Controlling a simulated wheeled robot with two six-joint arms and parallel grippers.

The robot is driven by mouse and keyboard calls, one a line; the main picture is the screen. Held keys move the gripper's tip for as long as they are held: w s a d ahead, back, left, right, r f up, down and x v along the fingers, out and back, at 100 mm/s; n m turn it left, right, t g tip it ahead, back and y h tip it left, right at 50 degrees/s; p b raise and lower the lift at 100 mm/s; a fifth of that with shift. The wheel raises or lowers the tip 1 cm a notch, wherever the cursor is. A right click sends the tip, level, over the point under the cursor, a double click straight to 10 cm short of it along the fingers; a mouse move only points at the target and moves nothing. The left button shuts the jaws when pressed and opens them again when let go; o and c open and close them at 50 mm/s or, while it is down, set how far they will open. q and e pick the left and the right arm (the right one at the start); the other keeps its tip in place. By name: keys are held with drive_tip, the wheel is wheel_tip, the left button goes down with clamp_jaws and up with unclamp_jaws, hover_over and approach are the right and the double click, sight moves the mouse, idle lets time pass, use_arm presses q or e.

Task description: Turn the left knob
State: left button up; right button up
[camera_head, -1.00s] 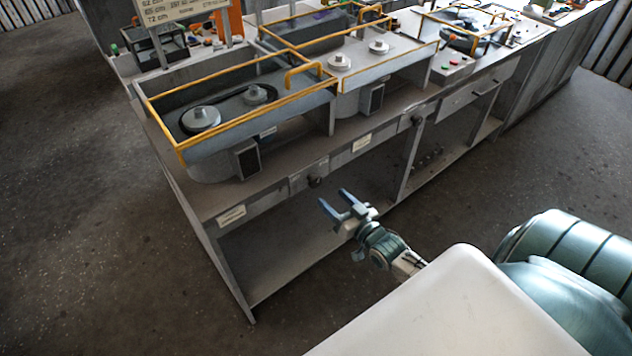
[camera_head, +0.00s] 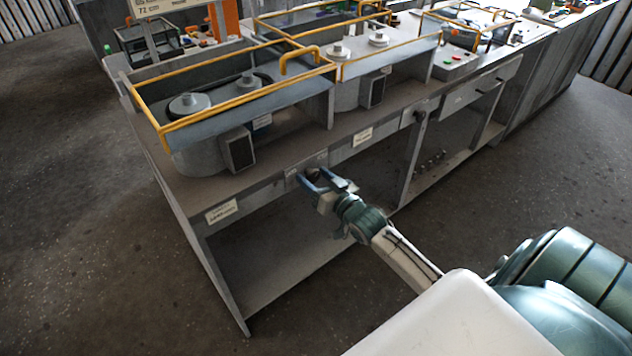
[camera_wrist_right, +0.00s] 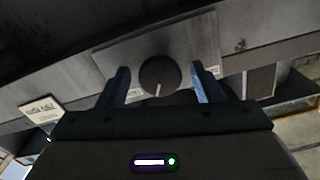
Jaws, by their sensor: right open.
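The left knob (camera_head: 312,174) is a dark round knob on a grey plate on the front edge of the bench. In the right wrist view the knob (camera_wrist_right: 160,77) shows a pale pointer line aimed downward. My right gripper (camera_head: 324,183) is open at the knob. In the right wrist view its two fingers (camera_wrist_right: 160,85) stand on either side of the knob, with a gap visible on each side. I cannot tell how far the fingertips reach along the knob. My left gripper is not in view.
The grey bench (camera_head: 190,190) carries blower housings with yellow-railed covers (camera_head: 165,130). Another dark knob (camera_head: 420,116) sits further right along the front. White labels (camera_head: 221,211) mark the edge. Open shelf space lies below, and the floor in front is clear.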

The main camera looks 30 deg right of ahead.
drive_tip(key=c, duration=1)
drive_tip(key=shift+o, duration=0.2)
drive_tip(key=n+b, duration=0.2)
drive_tip(key=n, duration=0.2)
drive_tip(key=shift+n, duration=0.7)
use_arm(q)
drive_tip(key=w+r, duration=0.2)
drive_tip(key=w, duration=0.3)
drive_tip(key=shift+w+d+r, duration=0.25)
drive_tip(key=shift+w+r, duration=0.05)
use_arm(e)
drive_tip(key=o, duration=1)
drive_tip(key=shift+c, duration=0.2)
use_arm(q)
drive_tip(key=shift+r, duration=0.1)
use_arm(e)
drive_tip(key=shift+s, duration=0.15)
